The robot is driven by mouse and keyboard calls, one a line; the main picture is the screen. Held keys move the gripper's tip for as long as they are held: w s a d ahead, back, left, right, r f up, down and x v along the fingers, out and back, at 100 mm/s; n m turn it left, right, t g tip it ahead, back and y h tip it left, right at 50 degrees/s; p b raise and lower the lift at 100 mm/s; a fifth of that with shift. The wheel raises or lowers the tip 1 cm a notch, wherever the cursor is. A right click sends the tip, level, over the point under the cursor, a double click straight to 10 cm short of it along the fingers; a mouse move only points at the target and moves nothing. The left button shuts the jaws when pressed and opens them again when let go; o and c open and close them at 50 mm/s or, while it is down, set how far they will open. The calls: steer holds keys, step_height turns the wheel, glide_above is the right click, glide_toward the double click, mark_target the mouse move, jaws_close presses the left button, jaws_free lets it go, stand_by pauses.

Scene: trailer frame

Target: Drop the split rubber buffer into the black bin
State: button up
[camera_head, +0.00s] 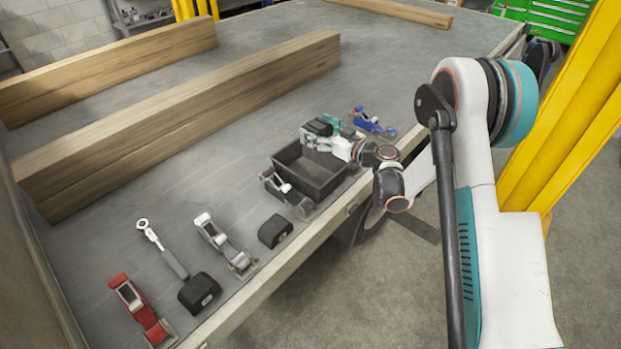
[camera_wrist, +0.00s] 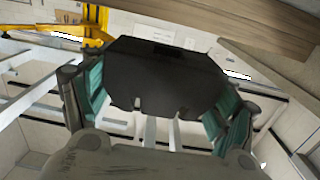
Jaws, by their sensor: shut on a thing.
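My gripper (camera_head: 325,133) is shut on a black block-shaped rubber buffer (camera_wrist: 165,75). In the wrist view the buffer sits between the teal finger pads and fills the middle of the picture; no split shows clearly on it. In the head view the held buffer (camera_head: 318,127) appears small and dark, partly covered by the fingers. The black bin (camera_head: 292,180) stands open on the trailer deck near its edge. My gripper appears at the bin's far side in the picture; its exact height and whether the buffer is over the opening I cannot tell.
Two other black buffers (camera_head: 275,231) (camera_head: 199,292) lie on the deck. Near them are a silver ratchet buckle (camera_head: 225,243), a wrench (camera_head: 162,247) and a red buckle (camera_head: 140,310). Another silver buckle (camera_head: 287,192) is against the bin's front. A blue buckle (camera_head: 370,122) lies beyond. Long timber beams (camera_head: 190,115) cross the deck.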

steer(key=shift+a+f, duration=0.15)
steer(key=shift+a, duration=0.1)
step_height(320, 180, down, 6)
steer(key=b, duration=0.2)
steer(key=shift+r+b, duration=0.2)
steer(key=shift+b, duration=0.15)
steer(key=o, duration=1.3)
steer(key=shift+s+d, duration=0.1)
steer(key=v, duration=1.2)
steer(key=shift+r, duration=0.1)
